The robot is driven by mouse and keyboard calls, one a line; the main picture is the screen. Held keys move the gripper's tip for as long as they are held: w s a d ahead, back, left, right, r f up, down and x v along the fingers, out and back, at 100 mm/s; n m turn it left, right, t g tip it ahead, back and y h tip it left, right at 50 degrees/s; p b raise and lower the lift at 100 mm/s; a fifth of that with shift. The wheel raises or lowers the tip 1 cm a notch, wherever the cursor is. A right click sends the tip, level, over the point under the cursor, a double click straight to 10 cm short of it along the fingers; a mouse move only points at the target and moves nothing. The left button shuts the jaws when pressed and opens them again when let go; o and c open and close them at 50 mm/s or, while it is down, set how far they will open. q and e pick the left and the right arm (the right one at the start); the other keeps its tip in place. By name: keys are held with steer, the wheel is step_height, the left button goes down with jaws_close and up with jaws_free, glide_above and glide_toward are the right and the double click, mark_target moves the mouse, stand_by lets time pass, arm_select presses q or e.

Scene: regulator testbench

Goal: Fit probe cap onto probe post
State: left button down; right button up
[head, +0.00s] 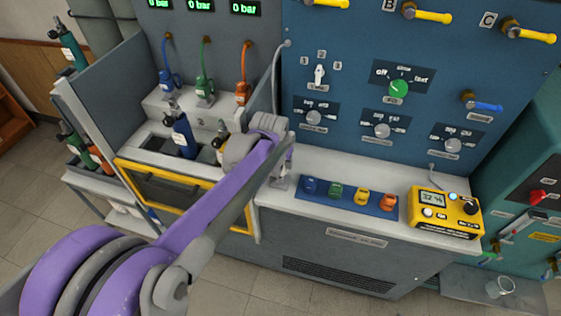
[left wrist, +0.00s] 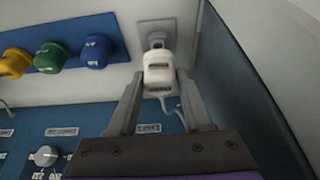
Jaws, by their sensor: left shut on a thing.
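My left gripper (left wrist: 159,82) is shut on a white block-like piece with dark slots, which I take for the probe cap (left wrist: 158,66). Just beyond it, a small grey post on a square base plate, which looks like the probe post (left wrist: 156,39), stands on the bench top. The cap lines up with the post in the left wrist view, but I cannot tell whether they touch. In the head view my left gripper (head: 285,165) is low over the bench, left of the coloured caps, and my arm hides most of it. My right gripper is not in view.
A blue strip (head: 327,193) with blue, green, yellow and orange caps lies to the right of the gripper. A yellow meter (head: 446,213) stands farther right. A grey partition wall (left wrist: 245,85) is close beside the gripper. A pale hose (head: 276,75) hangs from the panel behind.

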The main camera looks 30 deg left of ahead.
arm_select(q)
steer(key=shift+f+b, duration=1)
steer(key=shift+f, duration=0.55)
stand_by(0.4)
steer(key=shift+c, duration=1.2)
jaws_free()
steer(key=p+v, duration=0.1)
steer(key=v, duration=1)
steer(key=shift+s+d+p, duration=0.1)
steer(key=shift+s+p, duration=0.05)
steer(key=shift+p, duration=0.15)
